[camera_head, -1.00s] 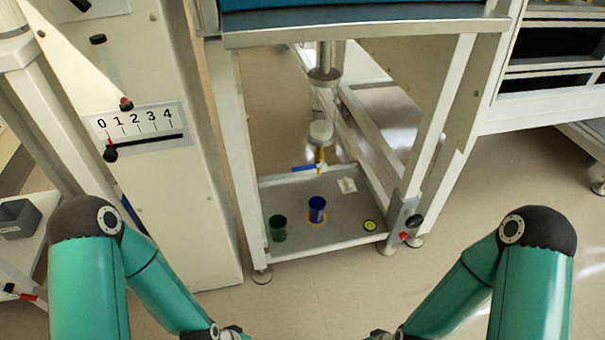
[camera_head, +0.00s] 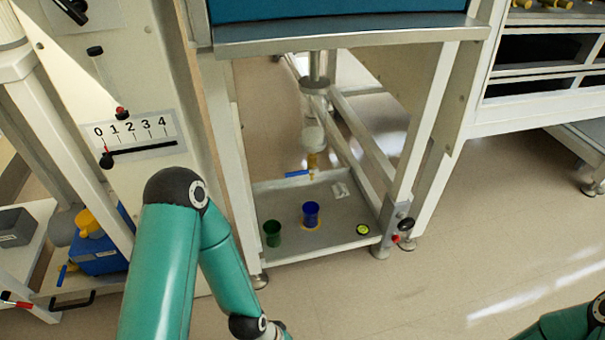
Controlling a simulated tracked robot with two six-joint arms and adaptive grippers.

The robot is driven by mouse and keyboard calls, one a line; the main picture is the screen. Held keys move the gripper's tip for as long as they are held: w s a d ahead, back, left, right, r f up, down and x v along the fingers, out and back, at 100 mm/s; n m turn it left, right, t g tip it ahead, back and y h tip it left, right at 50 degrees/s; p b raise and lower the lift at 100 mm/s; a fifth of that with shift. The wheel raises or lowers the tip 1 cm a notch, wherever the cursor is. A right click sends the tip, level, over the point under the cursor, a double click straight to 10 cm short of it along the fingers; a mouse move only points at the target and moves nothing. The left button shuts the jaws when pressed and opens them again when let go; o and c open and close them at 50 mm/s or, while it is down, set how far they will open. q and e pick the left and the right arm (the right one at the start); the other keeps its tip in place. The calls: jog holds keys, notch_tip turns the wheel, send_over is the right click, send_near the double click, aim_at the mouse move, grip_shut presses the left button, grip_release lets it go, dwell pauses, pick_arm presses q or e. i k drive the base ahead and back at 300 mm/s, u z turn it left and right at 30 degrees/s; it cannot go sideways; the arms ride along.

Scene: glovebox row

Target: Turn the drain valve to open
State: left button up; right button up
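The drain valve (camera_head: 312,161) is a small brass fitting below a clear vessel (camera_head: 313,131), under the teal-topped frame. Its blue lever (camera_head: 297,173) points to the left and looks roughly horizontal. A blue cup (camera_head: 311,213) stands on the tray below, on a yellow ring. My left arm reaches in from the lower left, and its wrist ends at the bottom edge, in front of the tray. Its gripper is out of view. Only part of my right arm shows in the lower right corner, and its gripper is out of view.
A green cup (camera_head: 272,233) and a round black-and-yellow item (camera_head: 363,229) stand on the grey tray (camera_head: 335,240). Frame legs flank the tray. A panel with a 0–4 scale (camera_head: 137,137) is at left, above a blue container (camera_head: 98,256). The floor at right is clear.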

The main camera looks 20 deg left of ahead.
aim_at(301, 173)
jog(key=u, duration=0.1)
jog(key=k, duration=0.9)
jog(key=u, duration=0.5)
jog(key=i, duration=1)
jog(key=z, duration=0.05)
